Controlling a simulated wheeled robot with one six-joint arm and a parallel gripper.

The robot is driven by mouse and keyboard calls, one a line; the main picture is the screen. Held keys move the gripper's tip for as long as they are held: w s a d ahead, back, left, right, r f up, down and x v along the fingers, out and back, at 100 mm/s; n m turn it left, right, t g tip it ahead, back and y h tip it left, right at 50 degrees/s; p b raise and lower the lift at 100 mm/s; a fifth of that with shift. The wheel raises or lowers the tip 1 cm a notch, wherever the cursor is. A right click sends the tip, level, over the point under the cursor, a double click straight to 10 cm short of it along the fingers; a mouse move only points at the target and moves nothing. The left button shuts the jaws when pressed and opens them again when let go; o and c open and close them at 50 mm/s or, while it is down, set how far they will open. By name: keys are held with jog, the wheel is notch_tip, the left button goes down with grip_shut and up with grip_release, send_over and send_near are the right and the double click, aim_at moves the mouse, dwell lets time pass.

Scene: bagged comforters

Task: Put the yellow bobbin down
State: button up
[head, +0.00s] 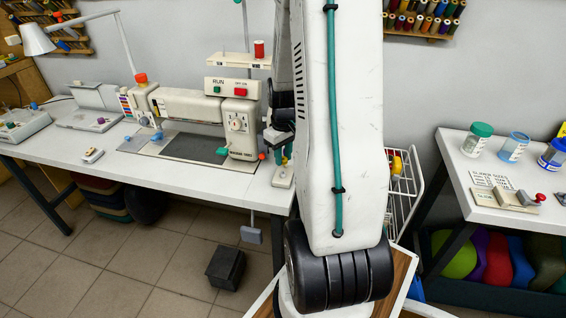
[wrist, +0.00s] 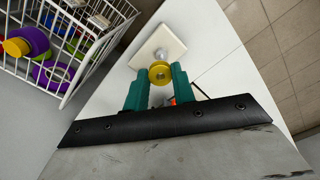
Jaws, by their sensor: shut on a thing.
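The yellow bobbin (wrist: 159,74) is between the two green fingertips of my gripper (wrist: 161,80) in the wrist view. My gripper is shut on it. Just beyond the bobbin is a small pale knob or peg on a square cream plate (wrist: 172,40), which lies on the white table. I cannot tell whether the bobbin touches the peg or plate. In the head view my gripper (head: 284,150) is low over the right end of the table, above the cream plate (head: 282,178). My arm hides part of this area.
The sewing machine (head: 238,130) stands left of my gripper on the white table (head: 180,184). A white wire basket (head: 405,190) with colourful items stands right of the table; it also shows in the wrist view (wrist: 68,92). A side table with jars (head: 477,138) is at the far right.

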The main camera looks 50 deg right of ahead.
jog(key=shift+a+f, duration=0.1)
jog(key=shift+f, duration=1.35)
jog(key=shift+f, duration=0.15)
jog(key=shift+f, duration=0.45)
jog(key=o, duration=0.9)
jog(key=shift+r, duration=0.1)
